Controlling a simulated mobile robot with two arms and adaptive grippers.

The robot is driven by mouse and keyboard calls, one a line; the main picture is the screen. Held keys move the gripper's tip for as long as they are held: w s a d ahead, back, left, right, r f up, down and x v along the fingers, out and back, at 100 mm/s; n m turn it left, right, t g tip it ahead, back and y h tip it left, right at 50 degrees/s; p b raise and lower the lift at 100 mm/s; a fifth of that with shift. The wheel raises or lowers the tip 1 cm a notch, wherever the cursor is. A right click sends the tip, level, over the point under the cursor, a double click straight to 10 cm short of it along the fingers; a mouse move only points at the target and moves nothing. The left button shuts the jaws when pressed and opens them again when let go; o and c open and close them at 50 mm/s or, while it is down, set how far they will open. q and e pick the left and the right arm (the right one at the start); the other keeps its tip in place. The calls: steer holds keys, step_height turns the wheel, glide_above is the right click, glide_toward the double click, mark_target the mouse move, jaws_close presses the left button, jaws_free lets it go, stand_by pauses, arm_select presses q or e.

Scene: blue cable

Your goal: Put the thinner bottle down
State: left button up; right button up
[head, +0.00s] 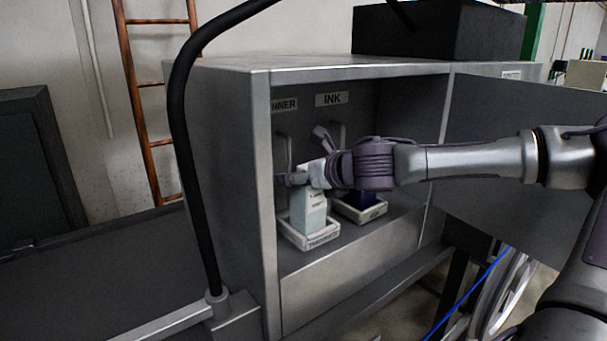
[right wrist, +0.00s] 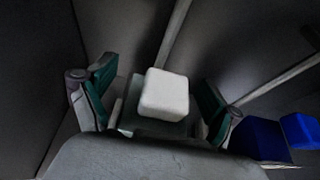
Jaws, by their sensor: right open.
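The thinner bottle, pale teal with a white label (head: 309,213), stands upright in a white tray (head: 303,241) on the left side of the open cabinet. My right gripper (head: 307,160) is at the top of the bottle. In the right wrist view, its green-padded fingers (right wrist: 155,100) are open on either side of the bottle's white cap (right wrist: 165,94), with gaps showing. The gripper hides part of the bottle's top in the head view. My left gripper is not in view.
A dark blue bottle (head: 358,198) stands in a second white tray (head: 361,211) to the right, under the INK sign (head: 332,99). A black curved tube (head: 181,120) rises in front of the cabinet's left side.

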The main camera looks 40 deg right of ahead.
steer(key=shift+s, duration=0.1)
steer(key=b+v, duration=0.1)
steer(key=v, duration=1.1)
